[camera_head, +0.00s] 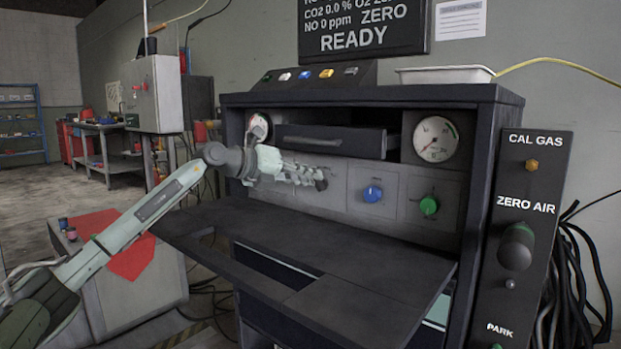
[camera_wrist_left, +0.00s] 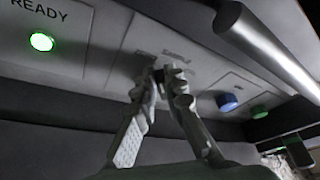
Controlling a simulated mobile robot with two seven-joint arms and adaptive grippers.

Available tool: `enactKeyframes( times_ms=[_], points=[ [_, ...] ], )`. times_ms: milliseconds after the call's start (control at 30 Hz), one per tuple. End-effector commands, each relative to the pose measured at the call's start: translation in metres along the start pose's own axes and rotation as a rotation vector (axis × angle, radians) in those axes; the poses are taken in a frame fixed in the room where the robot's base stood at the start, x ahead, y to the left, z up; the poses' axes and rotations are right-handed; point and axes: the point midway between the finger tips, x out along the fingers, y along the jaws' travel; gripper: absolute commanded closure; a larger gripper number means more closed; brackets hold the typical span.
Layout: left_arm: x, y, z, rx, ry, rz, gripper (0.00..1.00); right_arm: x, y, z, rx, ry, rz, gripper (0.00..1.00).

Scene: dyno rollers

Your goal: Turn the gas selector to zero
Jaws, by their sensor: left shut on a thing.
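My left gripper (camera_head: 318,178) reaches in from the left to the cabinet's front panel (camera_head: 392,205). In the left wrist view its fingers (camera_wrist_left: 164,78) are closed on a small dark knob (camera_wrist_left: 158,75), mostly hidden by the fingertips. This appears to be the gas selector; its pointer direction cannot be read. The wall display (camera_head: 365,25) shows ZERO and READY. My right gripper is not in view.
A dark drawer (camera_head: 330,139) with a bar handle juts out above the gripper. A dark shelf (camera_head: 350,265) extends below. A round gauge (camera_head: 436,139) is at upper right. A side panel (camera_head: 525,165) reads CAL GAS, ZERO AIR and PARK. A green READY light (camera_wrist_left: 41,42) glows.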

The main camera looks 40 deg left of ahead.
Motion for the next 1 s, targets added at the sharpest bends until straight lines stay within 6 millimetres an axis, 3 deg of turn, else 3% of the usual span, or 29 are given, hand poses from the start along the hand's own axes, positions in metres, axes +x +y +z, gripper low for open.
enactKeyframes(
  times_ms=[300, 867, 900, 1000],
  points=[
    [0.0004, 0.0044, -0.0011, -0.127, 0.002, -0.051, 1.00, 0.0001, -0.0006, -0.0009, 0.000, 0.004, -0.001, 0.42],
    [0.0005, 0.0047, -0.0015, -0.157, 0.003, -0.064, 1.00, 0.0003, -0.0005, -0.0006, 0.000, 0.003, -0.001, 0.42],
    [0.0005, 0.0048, -0.0015, -0.157, 0.003, -0.064, 0.89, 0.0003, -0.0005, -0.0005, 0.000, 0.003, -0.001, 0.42],
    [0.0005, 0.0047, -0.0014, -0.157, 0.003, -0.064, 0.76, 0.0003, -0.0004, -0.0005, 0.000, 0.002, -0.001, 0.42]
  ],
)
